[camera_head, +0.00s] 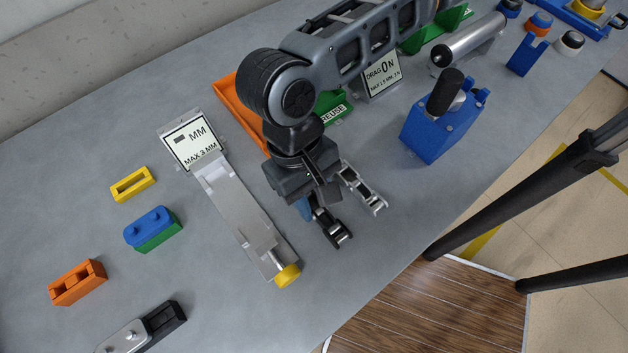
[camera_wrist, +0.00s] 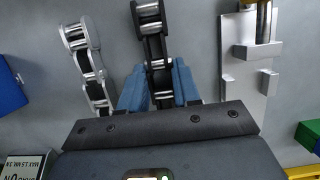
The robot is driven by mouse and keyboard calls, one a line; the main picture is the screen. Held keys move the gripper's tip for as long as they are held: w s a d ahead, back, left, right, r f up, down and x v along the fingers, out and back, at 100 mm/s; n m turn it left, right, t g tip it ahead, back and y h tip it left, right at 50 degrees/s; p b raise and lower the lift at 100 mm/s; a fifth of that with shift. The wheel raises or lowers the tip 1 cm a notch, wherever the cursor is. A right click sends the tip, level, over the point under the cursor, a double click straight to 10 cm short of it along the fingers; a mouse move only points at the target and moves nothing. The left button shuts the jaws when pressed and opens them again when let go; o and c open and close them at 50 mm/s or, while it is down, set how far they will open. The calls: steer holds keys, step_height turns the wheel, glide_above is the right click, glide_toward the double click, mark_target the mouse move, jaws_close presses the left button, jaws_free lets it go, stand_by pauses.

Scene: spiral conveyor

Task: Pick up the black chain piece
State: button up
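The black chain piece (camera_head: 330,227) has silver rollers and juts out below my gripper (camera_head: 318,208) in the head view. In the wrist view the black chain piece (camera_wrist: 153,48) runs upward from between the two blue fingertips of my gripper (camera_wrist: 160,88). The fingers are close against both sides of the chain, so the gripper looks shut on it. The near end of the chain is hidden by the gripper body. I cannot tell whether the chain touches the table. A silver chain piece (camera_head: 362,187) lies just to the right; it also shows at the left of the wrist view (camera_wrist: 84,60).
A metal caliper-like gauge (camera_head: 240,212) with a yellow knob lies close to the left. A blue block with a black handle (camera_head: 437,125) stands to the right. Coloured bricks (camera_head: 153,229) lie far left. An orange tray (camera_head: 235,105) is behind my arm.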

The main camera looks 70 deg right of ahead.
jaws_close()
